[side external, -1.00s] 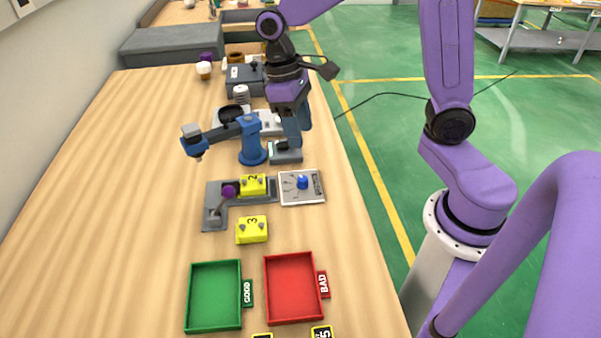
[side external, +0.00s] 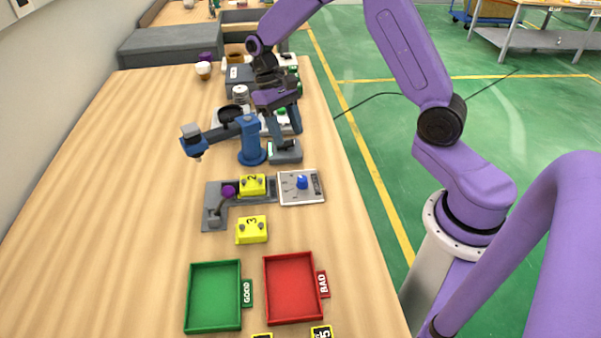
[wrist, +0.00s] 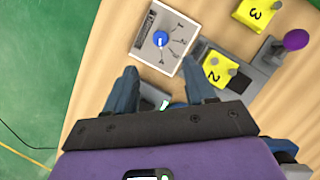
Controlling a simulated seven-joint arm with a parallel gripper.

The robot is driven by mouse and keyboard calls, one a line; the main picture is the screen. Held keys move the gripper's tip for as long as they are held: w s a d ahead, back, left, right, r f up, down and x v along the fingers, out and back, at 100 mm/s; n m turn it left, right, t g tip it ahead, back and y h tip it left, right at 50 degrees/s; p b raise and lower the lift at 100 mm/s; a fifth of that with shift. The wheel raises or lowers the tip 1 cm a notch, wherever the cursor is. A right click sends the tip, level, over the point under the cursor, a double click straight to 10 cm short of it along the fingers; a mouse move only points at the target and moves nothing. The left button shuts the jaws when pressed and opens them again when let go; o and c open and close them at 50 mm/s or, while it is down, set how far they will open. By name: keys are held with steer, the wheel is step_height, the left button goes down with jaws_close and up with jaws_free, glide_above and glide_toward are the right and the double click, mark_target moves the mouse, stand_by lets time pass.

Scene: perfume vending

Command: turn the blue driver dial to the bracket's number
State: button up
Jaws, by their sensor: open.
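The blue driver dial (side external: 301,182) sits on a pale square panel (side external: 313,197) right of the grey fixture. In the wrist view the blue dial (wrist: 160,39) has printed numbers around it, 1 and 4 among them; which one it points at is too small to tell. A yellow bracket marked 2 (side external: 253,185) sits in the grey fixture (side external: 213,196); it also shows in the wrist view (wrist: 213,70). Another yellow bracket marked 3 (side external: 252,230) lies in front of it. My gripper (side external: 286,136) is open and empty, above a small grey device (side external: 286,155) behind the panel.
A blue arm-like stand (side external: 251,145) stands left of my gripper. A purple-knobbed lever (side external: 228,191) rises from the fixture. A green tray (side external: 188,300) marked GOOD and a red tray (side external: 268,295) marked BAD lie at the front. The table's left side is clear.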

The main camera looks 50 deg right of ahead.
mark_target(302, 178)
steer(key=x, duration=1.2)
steer(key=shift+f, duration=0.2)
steer(key=c, duration=1)
